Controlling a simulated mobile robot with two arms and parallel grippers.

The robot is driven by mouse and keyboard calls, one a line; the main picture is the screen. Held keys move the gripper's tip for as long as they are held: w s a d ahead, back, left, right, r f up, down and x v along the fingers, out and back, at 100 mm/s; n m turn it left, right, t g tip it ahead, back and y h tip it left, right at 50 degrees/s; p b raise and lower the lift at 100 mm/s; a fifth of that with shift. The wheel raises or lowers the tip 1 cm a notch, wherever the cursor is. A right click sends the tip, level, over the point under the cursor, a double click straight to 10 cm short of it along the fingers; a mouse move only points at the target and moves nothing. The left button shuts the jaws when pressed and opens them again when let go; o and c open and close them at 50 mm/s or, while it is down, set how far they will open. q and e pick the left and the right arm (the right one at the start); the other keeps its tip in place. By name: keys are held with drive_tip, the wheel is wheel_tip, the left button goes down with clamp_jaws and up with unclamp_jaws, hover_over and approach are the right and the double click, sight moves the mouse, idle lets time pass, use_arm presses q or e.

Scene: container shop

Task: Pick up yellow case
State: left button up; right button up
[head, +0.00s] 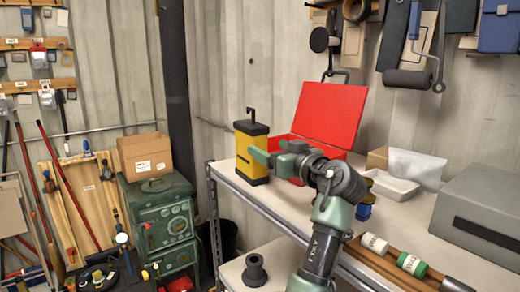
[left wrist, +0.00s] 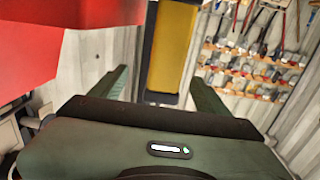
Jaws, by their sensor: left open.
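The yellow case (head: 242,147) stands upright on the shelf's left end in the head view. It has a black top with a hooked handle and a black base. My left gripper (head: 270,157) is at the case's right side, with a green finger covering part of its yellow face. In the left wrist view the case (left wrist: 172,50) shows ahead, in the gap between the two spread fingers of my left gripper (left wrist: 158,95). The gripper is open and holds nothing. Whether a finger touches the case I cannot tell. My right gripper is not in view.
An open red box (head: 330,112) stands just behind the gripper; red also fills the left wrist view's upper left (left wrist: 70,12). A white tray (head: 392,185) and a grey box (head: 482,215) are farther right on the shelf (head: 415,222). A green stove (head: 162,225) stands left.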

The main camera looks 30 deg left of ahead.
sight(262, 143)
use_arm(q)
drive_tip(key=shift+w+a+r, duration=0.1)
drive_tip(key=shift+a+r, duration=0.05)
drive_tip(key=shift+a, duration=0.1)
drive_tip(key=shift+w+a+r+p, duration=0.15)
drive_tip(key=shift+a+p, duration=0.15)
drive_tip(key=shift+a, duration=0.3)
drive_tip(key=shift+w+a+r+p, duration=0.15)
drive_tip(key=shift+a+p, duration=0.1)
drive_tip(key=shift+a, duration=0.3)
drive_tip(key=shift+w+a, duration=0.1)
drive_tip(key=shift+a, duration=0.2)
drive_tip(key=p+x, duration=0.2)
drive_tip(key=x, duration=0.1)
drive_tip(key=shift+a+r, duration=0.1)
drive_tip(key=shift+a, duration=0.2)
drive_tip(key=shift+w+a, duration=0.2)
drive_tip(key=shift+a, duration=0.15)
drive_tip(key=shift+d, duration=0.15)
drive_tip(key=c, duration=0.9)
clamp_jaws()
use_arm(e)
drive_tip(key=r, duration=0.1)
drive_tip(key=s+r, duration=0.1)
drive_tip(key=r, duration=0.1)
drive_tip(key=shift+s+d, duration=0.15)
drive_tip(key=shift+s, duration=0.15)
